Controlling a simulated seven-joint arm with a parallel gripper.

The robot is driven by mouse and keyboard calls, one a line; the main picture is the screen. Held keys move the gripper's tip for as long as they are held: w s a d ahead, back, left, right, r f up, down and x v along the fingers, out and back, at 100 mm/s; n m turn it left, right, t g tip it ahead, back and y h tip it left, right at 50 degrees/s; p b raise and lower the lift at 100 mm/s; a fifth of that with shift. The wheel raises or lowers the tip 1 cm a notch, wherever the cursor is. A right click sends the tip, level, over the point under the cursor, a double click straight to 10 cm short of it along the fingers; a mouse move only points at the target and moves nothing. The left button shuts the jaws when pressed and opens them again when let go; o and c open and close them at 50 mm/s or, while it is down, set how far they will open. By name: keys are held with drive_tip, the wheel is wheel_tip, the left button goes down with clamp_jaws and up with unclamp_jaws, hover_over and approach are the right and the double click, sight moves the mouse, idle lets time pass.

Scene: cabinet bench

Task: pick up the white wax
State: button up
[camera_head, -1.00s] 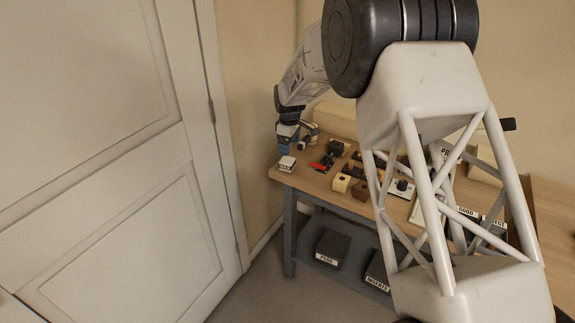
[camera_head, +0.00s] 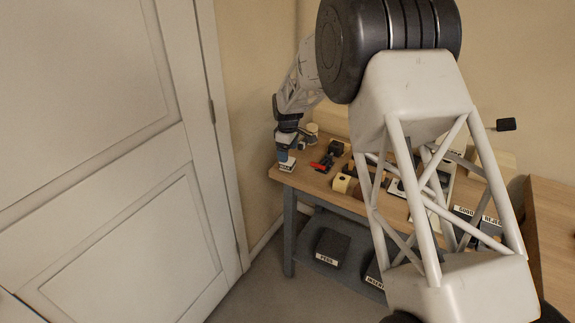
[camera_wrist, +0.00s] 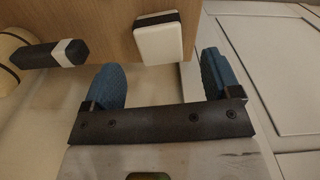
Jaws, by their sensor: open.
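The white wax (camera_wrist: 157,44) looks like a white block with a dark band on its far side. It lies on the wooden bench top close to the edge, in the upper middle of the wrist view. In the head view the white wax (camera_head: 287,165) is at the bench's near left corner, partly hidden by my gripper. My gripper (camera_wrist: 163,76) has two blue fingers, spread apart and empty. In the wrist view the block sits ahead of the gap between them. In the head view my gripper (camera_head: 284,153) is just above the block; contact cannot be told.
A dark handle-like piece with a white band (camera_wrist: 50,54) lies left of the block in the wrist view. A red and black tool (camera_head: 322,164) and a yellow block (camera_head: 342,183) stand further right on the bench (camera_head: 300,178). A white door (camera_head: 110,160) stands left.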

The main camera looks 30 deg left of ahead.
drive_tip(key=shift+f, duration=0.15)
drive_tip(key=shift+f, duration=2.45)
drive_tip(key=shift+c, duration=0.5)
drive_tip(key=c, duration=0.9)
drive_tip(key=shift+c, duration=0.2)
drive_tip(key=shift+r, duration=0.1)
drive_tip(key=shift+r, duration=0.85)
drive_tip(key=shift+s+r, duration=0.1)
drive_tip(key=shift+r, duration=0.8)
drive_tip(key=s+d+r, duration=0.1)
drive_tip(key=s+d, duration=0.9)
drive_tip(key=s, duration=0.1)
drive_tip(key=shift+s+d+r, duration=0.15)
drive_tip(key=shift+s+d, duration=0.15)
drive_tip(key=shift+d, duration=0.05)
